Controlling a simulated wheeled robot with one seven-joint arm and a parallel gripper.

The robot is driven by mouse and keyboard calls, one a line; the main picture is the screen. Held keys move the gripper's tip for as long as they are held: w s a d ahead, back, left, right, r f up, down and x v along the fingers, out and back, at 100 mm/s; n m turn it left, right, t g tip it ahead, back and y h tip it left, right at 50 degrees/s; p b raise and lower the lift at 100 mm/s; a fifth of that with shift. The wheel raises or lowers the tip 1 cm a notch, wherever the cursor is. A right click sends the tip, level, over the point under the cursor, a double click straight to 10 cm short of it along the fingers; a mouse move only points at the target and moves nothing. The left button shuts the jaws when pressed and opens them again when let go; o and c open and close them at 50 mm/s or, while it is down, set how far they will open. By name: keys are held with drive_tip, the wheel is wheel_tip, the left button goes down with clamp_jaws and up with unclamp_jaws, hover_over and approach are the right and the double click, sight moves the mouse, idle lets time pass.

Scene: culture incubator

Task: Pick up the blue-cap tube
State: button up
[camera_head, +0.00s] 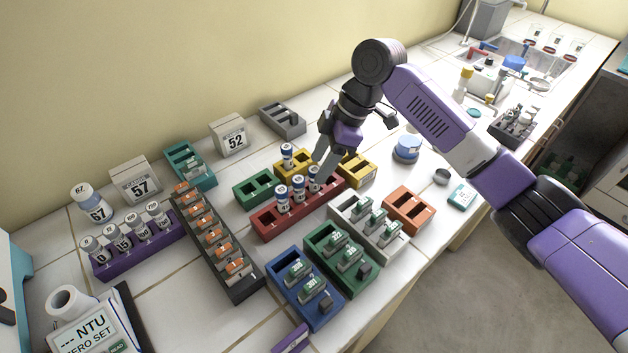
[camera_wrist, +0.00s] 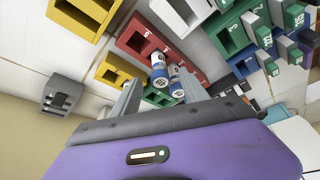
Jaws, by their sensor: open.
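Several tubes with blue caps and white labels are in view. Three stand in a red rack (camera_head: 264,221): a left one (camera_head: 282,196), a middle one (camera_head: 298,186) and a right one (camera_head: 314,176). Another blue-cap tube (camera_head: 287,154) stands in a yellow rack behind. My gripper (camera_head: 320,171) is open and points down at the right tube of the red rack. In the wrist view, the fingers (camera_wrist: 158,78) are spread, with blue-cap tubes (camera_wrist: 159,69) near and between their tips. I cannot tell whether either finger touches a tube.
A second yellow rack (camera_head: 358,169) stands right of my gripper, and a green rack (camera_head: 257,189) stands left. White (camera_head: 345,222), dark green (camera_head: 322,243) and blue (camera_head: 320,320) racks stand in front. A blue-lidded jar (camera_head: 407,147) stands to the right.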

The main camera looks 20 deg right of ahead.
drive_tip(key=shift+x, duration=1.1)
clamp_jaws()
drive_tip(key=shift+r, duration=0.1)
